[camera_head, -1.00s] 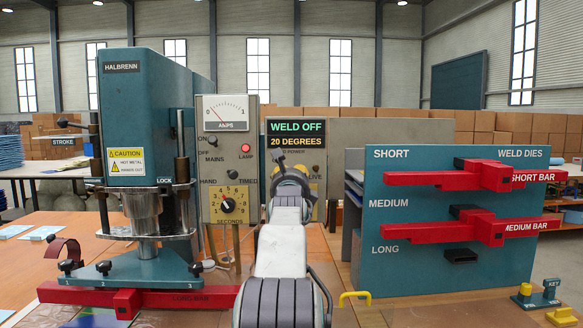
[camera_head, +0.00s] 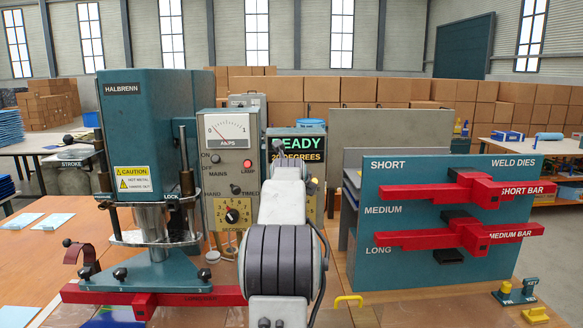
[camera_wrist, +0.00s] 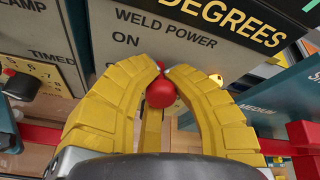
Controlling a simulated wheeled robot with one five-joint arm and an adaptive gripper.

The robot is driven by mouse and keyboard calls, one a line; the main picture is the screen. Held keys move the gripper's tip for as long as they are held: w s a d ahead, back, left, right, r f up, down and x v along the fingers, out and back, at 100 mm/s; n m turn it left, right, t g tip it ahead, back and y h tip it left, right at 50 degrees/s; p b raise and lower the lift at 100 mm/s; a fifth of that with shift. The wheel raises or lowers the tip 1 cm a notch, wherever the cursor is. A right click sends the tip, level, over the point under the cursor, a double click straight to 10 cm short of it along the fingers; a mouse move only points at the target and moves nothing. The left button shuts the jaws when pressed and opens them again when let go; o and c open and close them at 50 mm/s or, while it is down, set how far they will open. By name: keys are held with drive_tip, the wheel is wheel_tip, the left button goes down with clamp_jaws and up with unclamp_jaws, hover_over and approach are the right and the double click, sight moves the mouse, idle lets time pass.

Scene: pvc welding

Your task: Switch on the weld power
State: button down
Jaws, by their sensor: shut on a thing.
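The weld power panel (camera_wrist: 205,22) fills the top of the wrist view, with "WELD POWER" and "ON" printed on it. A red ball knob (camera_wrist: 160,93) sits in front of it, below the lettering. My gripper (camera_wrist: 165,72) is shut on the red knob, with its yellow fingers on both sides. The lever behind the knob is mostly hidden. In the head view, the display (camera_head: 311,143) above the panel reads "READY" in green, partly covered by my arm, with "DEGREES" below. The panel's lower part is hidden by my arm.
The meter box (camera_head: 228,172) with a lit red lamp and timer dial stands just left of the panel. The teal press (camera_head: 145,130) is further left. The weld dies rack (camera_head: 400,280) with red bars stands close on the right.

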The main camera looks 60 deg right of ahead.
drive_tip(key=shift+r+g+y+p, duration=0.15)
drive_tip(key=shift+g+y+p, duration=0.4)
drive_tip(key=shift+p, duration=1.5)
drive_tip(key=c, duration=1.1)
unclamp_jaws()
drive_tip(key=shift+t, duration=0.25)
drive_tip(key=shift+o, duration=0.2)
drive_tip(key=shift+r, duration=0.1)
drive_tip(key=v, duration=1.2)
drive_tip(key=shift+d, duration=0.1)
